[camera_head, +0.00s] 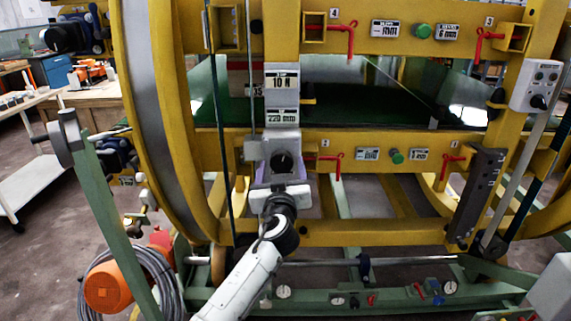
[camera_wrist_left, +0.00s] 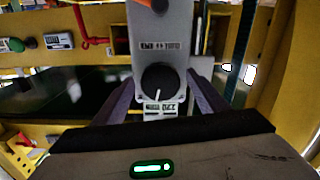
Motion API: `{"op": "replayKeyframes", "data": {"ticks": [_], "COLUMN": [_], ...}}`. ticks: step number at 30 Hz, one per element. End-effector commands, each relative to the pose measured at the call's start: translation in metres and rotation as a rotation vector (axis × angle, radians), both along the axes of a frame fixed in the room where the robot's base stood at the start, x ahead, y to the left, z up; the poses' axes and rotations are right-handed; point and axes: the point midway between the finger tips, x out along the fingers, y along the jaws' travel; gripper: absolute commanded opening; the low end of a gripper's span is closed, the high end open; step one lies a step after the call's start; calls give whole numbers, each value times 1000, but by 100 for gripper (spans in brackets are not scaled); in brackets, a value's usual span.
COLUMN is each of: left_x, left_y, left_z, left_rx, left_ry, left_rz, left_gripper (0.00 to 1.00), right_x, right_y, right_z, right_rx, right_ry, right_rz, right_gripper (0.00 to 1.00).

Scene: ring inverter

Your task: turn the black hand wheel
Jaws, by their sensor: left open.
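The black hand wheel (camera_head: 283,162) is a round dark knob on a grey box at the middle of the yellow frame. In the left wrist view it (camera_wrist_left: 160,80) shows face on, with a white pointer line slanting slightly. My left gripper (camera_head: 283,178) is at the grey box, its arm rising from below. In the left wrist view its two purple-grey fingers (camera_wrist_left: 164,92) are apart, one on each side of the wheel in the picture. I see no clear contact, and I cannot tell how far they reach past its face.
Yellow beams with red clamp levers (camera_head: 337,163) and green knobs (camera_head: 397,156) lie right of the wheel. A label plate (camera_head: 282,97) is above it. A vertical rod (camera_head: 250,70) runs close by on the left. An orange motor (camera_head: 113,287) stands at lower left.

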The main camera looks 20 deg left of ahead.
Motion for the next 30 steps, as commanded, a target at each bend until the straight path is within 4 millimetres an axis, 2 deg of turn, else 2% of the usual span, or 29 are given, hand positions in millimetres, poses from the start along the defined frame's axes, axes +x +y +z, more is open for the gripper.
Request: {"op": "replayKeyframes", "data": {"ticks": [6, 14, 23, 30], "left_x": [0, 0, 0, 0], "left_y": [0, 0, 0, 1], "left_z": [0, 0, -1, -1], "left_rx": [0, 0, 35, 162], "left_ry": [0, 0, 10, 47], "left_rz": [0, 0, 0, 0], "left_gripper": [67, 26, 26, 26], "right_x": [-1, -2, -3, -3], "right_y": [-1, -1, 0, 0], "right_z": [-1, -2, -4, -9], "right_rx": [-2, -3, -2, -2], "right_ry": [5, 7, 9, 8], "right_rz": [0, 1, 1, 1], "right_gripper": [31, 31, 31, 31]}}
